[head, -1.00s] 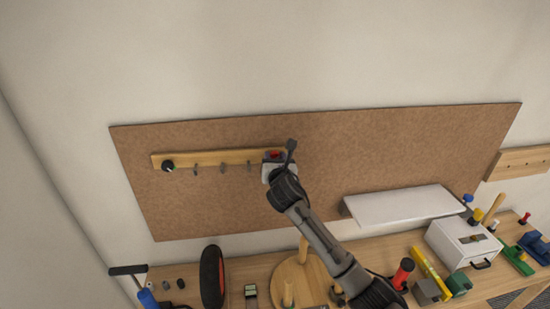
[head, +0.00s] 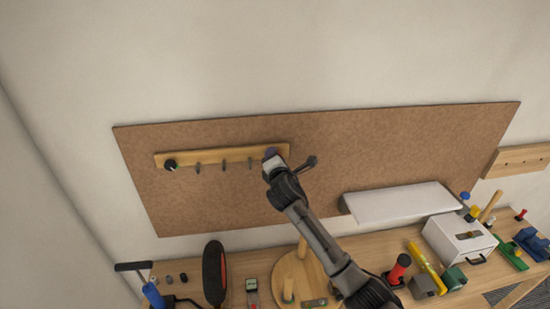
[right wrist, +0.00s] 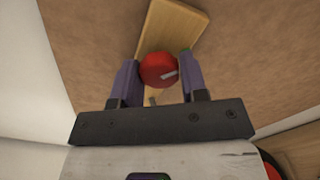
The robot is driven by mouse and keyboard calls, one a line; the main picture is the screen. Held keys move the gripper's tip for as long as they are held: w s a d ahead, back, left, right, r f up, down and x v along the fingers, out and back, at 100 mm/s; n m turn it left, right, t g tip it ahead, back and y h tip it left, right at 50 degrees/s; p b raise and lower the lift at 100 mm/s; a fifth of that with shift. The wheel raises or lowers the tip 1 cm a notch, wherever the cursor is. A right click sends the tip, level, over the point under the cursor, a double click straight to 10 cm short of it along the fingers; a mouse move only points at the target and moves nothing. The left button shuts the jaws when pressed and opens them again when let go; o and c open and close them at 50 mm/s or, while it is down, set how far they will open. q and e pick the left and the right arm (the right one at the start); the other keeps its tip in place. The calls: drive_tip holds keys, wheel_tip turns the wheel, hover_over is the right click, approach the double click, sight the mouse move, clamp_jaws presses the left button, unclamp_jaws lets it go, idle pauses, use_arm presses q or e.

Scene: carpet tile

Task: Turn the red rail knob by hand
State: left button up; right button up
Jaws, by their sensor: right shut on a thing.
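The red knob (right wrist: 158,70) sits on the wooden rail (right wrist: 180,25) and carries a pale pointer mark slanting toward the lower right in the right wrist view. My right gripper (right wrist: 159,75) is shut on it, with one purple finger at each side. In the head view the right gripper (head: 271,156) is at the right end of the rail (head: 215,156) and hides most or all of the red knob. My left gripper is not in view.
A black knob (head: 169,164) and several small hooks sit along the rail's left part, on a brown board (head: 370,150). A white shelf (head: 400,205) juts out at the right. Below, the bench (head: 200,290) holds a white box (head: 460,240) and several tools.

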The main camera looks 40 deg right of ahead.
drive_tip(key=shift+m, duration=1.5)
drive_tip(key=o, duration=0.9)
drive_tip(key=b+v, duration=0.2)
drive_tip(key=v, duration=1.1)
drive_tip(key=shift+s+a+b, duration=0.2)
drive_tip(key=shift+s+b, duration=0.1)
